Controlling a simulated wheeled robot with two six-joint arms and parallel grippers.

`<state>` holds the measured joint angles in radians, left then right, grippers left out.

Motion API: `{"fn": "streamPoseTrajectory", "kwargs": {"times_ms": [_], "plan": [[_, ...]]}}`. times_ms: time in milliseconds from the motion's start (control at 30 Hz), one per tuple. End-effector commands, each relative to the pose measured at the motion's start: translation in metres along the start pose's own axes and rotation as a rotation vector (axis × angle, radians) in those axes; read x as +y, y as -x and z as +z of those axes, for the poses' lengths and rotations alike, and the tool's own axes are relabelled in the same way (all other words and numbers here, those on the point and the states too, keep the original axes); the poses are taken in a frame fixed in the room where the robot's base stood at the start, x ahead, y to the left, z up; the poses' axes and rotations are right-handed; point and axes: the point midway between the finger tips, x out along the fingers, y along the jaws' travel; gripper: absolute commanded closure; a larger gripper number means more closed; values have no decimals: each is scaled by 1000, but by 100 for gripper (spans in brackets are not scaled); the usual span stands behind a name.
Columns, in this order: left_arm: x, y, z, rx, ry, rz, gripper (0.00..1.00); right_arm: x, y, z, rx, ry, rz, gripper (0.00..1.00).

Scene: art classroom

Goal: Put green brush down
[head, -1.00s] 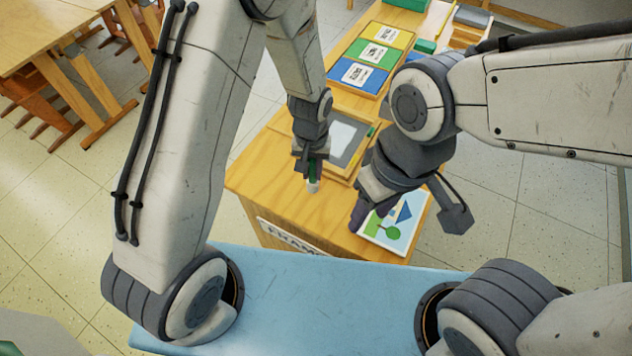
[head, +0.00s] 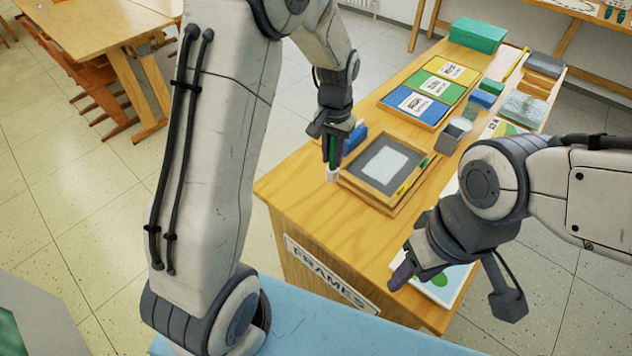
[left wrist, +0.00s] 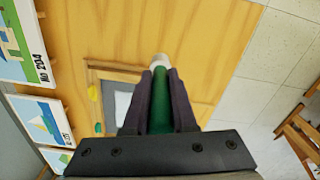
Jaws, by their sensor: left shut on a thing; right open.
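The green brush (head: 332,150) is upright in my left gripper (head: 332,142), with its white end (head: 332,176) pointing down. In the left wrist view the green brush (left wrist: 161,108) sits between the two dark fingers, which are shut on it. It is over the wooden table (head: 310,205), left of a grey framed panel (head: 365,180); I cannot tell whether its end touches the tabletop. My right gripper (head: 455,288) is open and empty, above the table's front right, partly over a picture card (head: 440,287).
A tray of blue, green and yellow labelled cards (head: 418,104) lies further back. A blue item (head: 355,138) is behind my left gripper. The table's left front is bare.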

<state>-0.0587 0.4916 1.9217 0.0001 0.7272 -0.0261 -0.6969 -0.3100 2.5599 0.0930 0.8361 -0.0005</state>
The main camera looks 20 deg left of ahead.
Motion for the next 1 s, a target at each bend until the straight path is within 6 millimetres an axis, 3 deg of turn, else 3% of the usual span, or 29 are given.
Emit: {"fn": "streamPoseTrajectory", "kwargs": {"times_ms": [100, 300, 600, 1000], "plan": [[-14, -14, 21, -2, 3, 0, 100, 0, 3, 0, 0, 0, 0, 50], [-24, -26, 35, 0, 0, 0, 100, 0, 4, 0, 0, 0, 0, 50], [-24, -63, 37, -2, -1, 0, 100, 0, 7, 0, 0, 0, 0, 50], [-24, -70, 36, 1, -1, 0, 100, 0, 5, 0, 0, 0, 0, 50]]}}
